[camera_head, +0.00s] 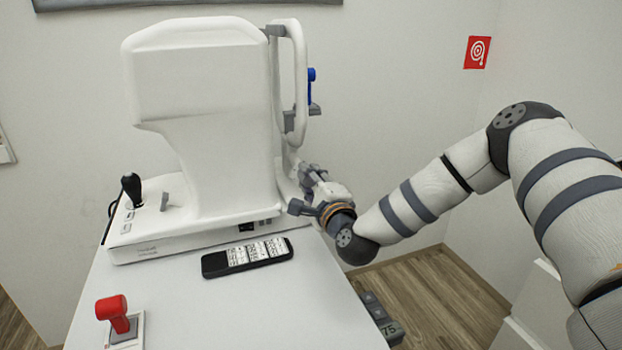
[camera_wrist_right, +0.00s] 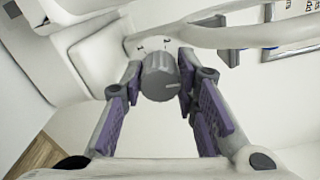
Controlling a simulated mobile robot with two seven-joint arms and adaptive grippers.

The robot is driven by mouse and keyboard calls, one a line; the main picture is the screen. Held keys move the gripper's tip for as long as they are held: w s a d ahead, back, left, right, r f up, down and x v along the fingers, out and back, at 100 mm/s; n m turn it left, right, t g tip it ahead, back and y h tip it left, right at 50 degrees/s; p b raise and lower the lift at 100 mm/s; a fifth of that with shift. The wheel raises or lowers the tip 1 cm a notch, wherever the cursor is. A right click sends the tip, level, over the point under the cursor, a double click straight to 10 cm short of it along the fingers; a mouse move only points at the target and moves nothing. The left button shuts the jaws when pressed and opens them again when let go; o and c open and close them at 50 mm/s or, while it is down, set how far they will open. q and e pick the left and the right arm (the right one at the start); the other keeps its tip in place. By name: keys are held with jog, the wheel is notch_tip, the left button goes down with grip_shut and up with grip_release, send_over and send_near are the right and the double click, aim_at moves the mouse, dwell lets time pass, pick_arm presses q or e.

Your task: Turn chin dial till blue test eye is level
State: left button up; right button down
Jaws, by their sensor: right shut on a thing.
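The white eye-test machine (camera_head: 200,110) stands on the table, with its head frame (camera_head: 300,70) on the right side. The blue test eye (camera_head: 311,76) sits on that frame, above a grey rest; its level against any mark is too small to tell. My right gripper (camera_head: 310,177) is at the lower part of the frame. In the right wrist view, my right gripper (camera_wrist_right: 160,68) is shut on the grey chin dial (camera_wrist_right: 159,78), with a purple-padded finger on each side. The dial is not clear in the head view. My left gripper is not in view.
A black joystick (camera_head: 131,188) rises from the machine's base. A dark remote-like device (camera_head: 247,257) and a red-topped stamp (camera_head: 115,314) are on the white table (camera_head: 230,315). A dark object marked 75 (camera_head: 381,318) is by the table's right edge.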

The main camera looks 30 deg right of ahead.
jog(key=shift+n, duration=0.4)
dwell(0.3)
jog(key=c, duration=1.2)
grip_release()
jog(key=shift+c, duration=0.2)
jog(key=shift+s, duration=0.1)
jog(key=v, duration=1.1)
jog(key=shift+s, duration=0.4)
jog(key=shift+f, duration=0.1)
